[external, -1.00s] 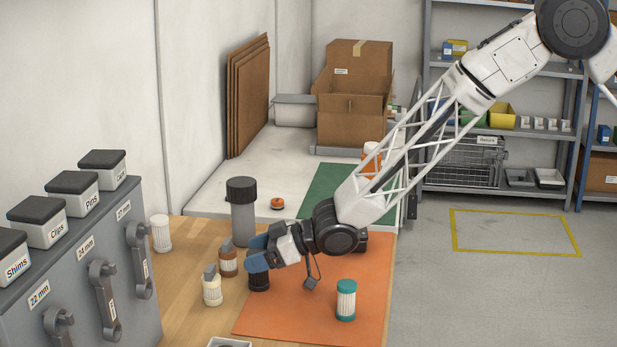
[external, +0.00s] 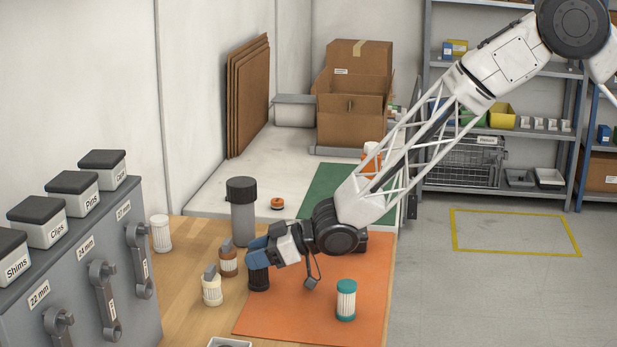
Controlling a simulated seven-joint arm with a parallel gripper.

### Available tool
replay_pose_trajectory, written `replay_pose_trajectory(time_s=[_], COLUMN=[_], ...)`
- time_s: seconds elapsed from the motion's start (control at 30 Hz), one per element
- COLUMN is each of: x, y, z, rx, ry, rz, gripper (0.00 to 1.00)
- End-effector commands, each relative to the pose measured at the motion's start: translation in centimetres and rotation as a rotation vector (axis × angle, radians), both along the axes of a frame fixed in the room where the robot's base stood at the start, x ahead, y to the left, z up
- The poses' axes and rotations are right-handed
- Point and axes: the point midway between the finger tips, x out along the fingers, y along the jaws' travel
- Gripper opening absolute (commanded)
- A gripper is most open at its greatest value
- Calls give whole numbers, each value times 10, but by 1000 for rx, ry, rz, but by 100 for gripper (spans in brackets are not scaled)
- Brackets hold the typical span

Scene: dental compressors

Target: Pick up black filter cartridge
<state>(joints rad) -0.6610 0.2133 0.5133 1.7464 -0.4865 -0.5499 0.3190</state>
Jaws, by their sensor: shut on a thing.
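The black filter cartridge (external: 259,281) stands upright at the left edge of the orange mat (external: 330,285), its upper part hidden by my gripper. My gripper (external: 258,262) has blue fingers and comes in from the right, pointing down over the cartridge's top. It is shut on the cartridge. The cartridge's base seems to be at the mat surface; I cannot tell whether there is a gap beneath it.
Close to the left stand a brown bottle (external: 228,263) and a cream filter (external: 212,290). A grey canister (external: 242,215) with a dark lid stands just behind. A teal-capped filter (external: 346,300) stands on the mat to the right. A white filter (external: 161,234) is at the far left.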

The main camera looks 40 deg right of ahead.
Motion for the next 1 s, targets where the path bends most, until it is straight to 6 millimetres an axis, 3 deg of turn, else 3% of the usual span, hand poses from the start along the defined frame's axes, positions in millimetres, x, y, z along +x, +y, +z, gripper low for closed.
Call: replay_pose_trajectory(time_s=[0.27, 0.57, 1.0], x=[0, 0, -47], y=[0, 0, -39], z=[5, 35, 41], rx=[0, 1, -1], ry=[-1, -2, -1], rz=[0, 0, 0], gripper=[23, 23, 23])
